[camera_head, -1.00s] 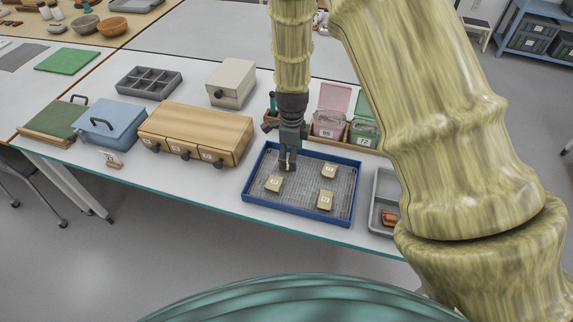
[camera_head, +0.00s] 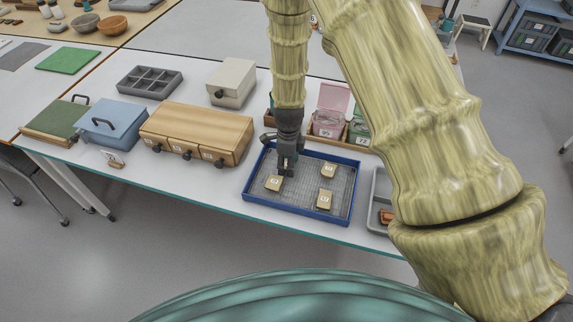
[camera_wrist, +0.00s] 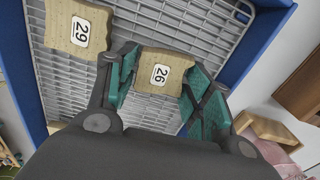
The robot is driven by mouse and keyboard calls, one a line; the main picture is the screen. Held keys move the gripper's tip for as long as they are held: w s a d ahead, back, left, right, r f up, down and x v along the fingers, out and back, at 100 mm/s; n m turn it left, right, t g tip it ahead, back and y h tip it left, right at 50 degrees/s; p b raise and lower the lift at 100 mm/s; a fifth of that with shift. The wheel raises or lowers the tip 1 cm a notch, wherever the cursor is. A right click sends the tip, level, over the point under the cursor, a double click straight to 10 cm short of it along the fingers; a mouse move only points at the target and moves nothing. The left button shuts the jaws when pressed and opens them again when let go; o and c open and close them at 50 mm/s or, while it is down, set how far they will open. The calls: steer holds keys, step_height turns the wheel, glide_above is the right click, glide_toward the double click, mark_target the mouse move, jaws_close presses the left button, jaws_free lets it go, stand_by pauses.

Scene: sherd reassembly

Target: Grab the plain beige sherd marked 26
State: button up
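The plain beige sherd marked 26 (camera_wrist: 165,72) lies on the grey mesh of the blue tray (camera_head: 349,217). In the wrist view it sits between the two teal-padded fingers of my gripper (camera_wrist: 160,85), which are apart on either side of it. Whether either pad touches it, I cannot tell. In the head view my gripper (camera_head: 287,170) points down into the tray's left part and seems to hide this sherd. A beige sherd marked 29 (camera_wrist: 79,29) lies beside it, outside the left finger.
Two more labelled beige sherds lie to the right in the tray, one farther back (camera_head: 328,170) and one nearer (camera_head: 324,201). A wooden drawer box (camera_head: 197,131) stands left. Pink (camera_head: 328,120) and green boxes stand behind; a grey tray (camera_head: 379,190) is at right.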

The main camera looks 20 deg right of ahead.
steer(key=c, duration=0.4)
steer(key=shift+r, duration=0.15)
